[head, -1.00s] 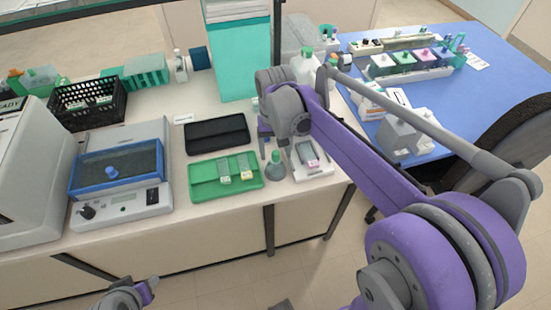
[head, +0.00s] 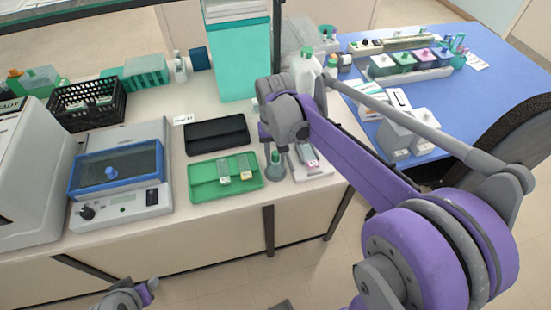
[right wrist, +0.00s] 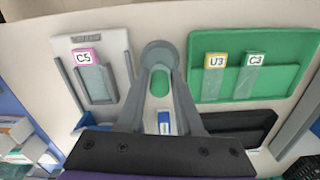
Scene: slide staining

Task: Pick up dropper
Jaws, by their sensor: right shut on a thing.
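The dropper (head: 276,158) has a green bulb and stands in a small grey round bottle (head: 272,174) near the front edge of the bench. My right gripper (head: 272,148) is over the bottle, coming from above. In the right wrist view, my right gripper (right wrist: 161,78) has its two fingers shut on the green bulb of the dropper (right wrist: 160,86), with the grey bottle (right wrist: 157,53) just beyond. The dropper's lower part is hidden. My left gripper (head: 151,285) is low at the left, off the bench and away from the dropper; its jaw opening is unclear.
Left of the bottle is a green tray (head: 203,189) with slides U3 and C3. Right of it is a pale holder (head: 321,172) with slide C5. A black case (head: 216,135) lies behind. A blue-lidded device (head: 116,172) stands farther left.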

